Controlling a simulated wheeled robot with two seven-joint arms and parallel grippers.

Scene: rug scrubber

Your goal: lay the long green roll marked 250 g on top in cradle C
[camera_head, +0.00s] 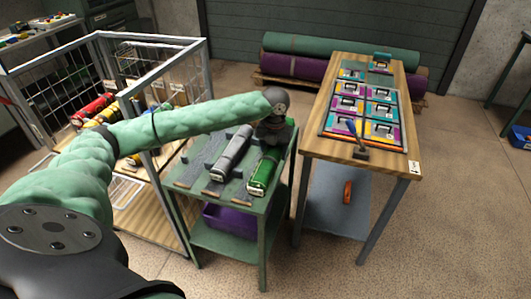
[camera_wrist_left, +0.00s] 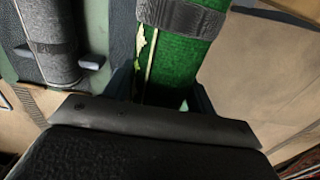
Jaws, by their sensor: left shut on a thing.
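The long green roll (camera_head: 263,171) is at the right-hand side of the small green cart top (camera_head: 205,196), beside a grey roll (camera_head: 231,152). Its near end carries a pale label too small to read. My left gripper (camera_head: 272,128) reaches over from the left and is shut on the roll's far part. In the left wrist view the green roll (camera_wrist_left: 178,62) with a grey band runs between the two fingers (camera_wrist_left: 160,95), and the grey roll (camera_wrist_left: 48,38) lies to its left. I cannot tell whether the green roll rests fully on the cart. The cradle letters are not readable. My right gripper is not in view.
A wire-sided cage rack (camera_head: 200,52) with several coloured rolls stands left. A wooden table (camera_head: 390,165) with coloured panels stands close on the right. A purple bin (camera_head: 228,222) sits on the cart's lower shelf. Large rolls (camera_head: 340,48) lie on a pallet behind.

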